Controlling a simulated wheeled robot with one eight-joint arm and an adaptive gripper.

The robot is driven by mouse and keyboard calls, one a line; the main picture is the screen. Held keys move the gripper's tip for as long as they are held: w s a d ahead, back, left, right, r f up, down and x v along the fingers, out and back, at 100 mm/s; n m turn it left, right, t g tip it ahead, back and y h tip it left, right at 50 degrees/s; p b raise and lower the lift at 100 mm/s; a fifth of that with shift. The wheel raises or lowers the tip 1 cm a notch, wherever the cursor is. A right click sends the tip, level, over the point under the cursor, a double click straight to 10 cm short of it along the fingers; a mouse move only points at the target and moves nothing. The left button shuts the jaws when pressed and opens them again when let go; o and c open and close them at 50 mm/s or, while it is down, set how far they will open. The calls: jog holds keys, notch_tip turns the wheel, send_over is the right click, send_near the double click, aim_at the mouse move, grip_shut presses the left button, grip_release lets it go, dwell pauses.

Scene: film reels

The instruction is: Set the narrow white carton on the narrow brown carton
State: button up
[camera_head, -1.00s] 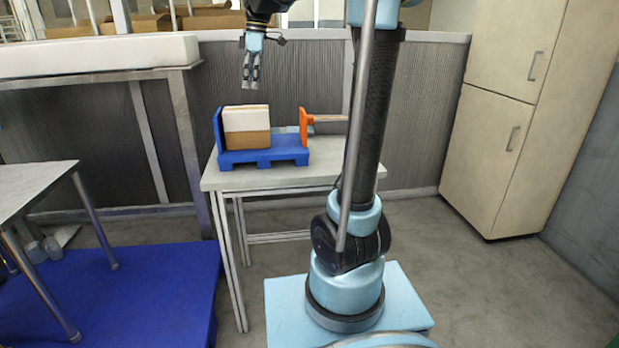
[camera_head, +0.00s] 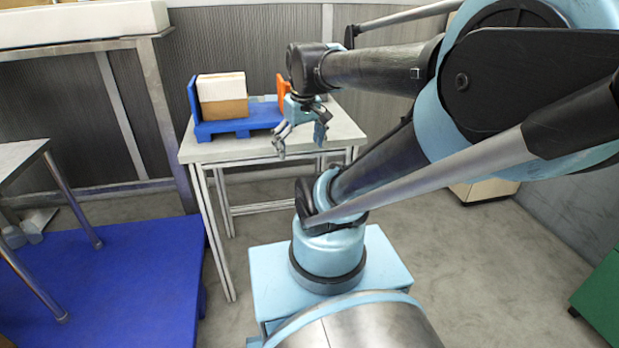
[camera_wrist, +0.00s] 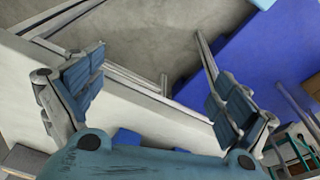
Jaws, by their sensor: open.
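A white carton (camera_head: 221,86) rests on top of a brown carton (camera_head: 224,109), their edges roughly lined up. Both stand on a small blue pallet (camera_head: 238,125) with an upright blue back at its left, on the light table. My gripper (camera_head: 301,142) is open and empty, to the right of the cartons and nearer the camera, over the table's front edge. In the wrist view my gripper (camera_wrist: 158,105) has its fingers spread wide with nothing between them. The wrist view does not show the cartons clearly.
The light table (camera_head: 338,126) has bare top right of the pallet. An orange part (camera_head: 283,86) stands behind my gripper. A green box (camera_head: 600,300) is at far right.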

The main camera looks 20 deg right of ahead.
jog(key=s+d+f+m, duration=0.1)
jog(key=s+f+m, duration=0.2)
jog(key=s+f, duration=0.2)
notch_tip(320, 180, down, 3)
jog(key=shift+d+r, duration=0.2)
jog(key=shift+d, duration=0.2)
jog(key=shift+w+f, duration=0.2)
jog(key=shift+w, duration=0.15)
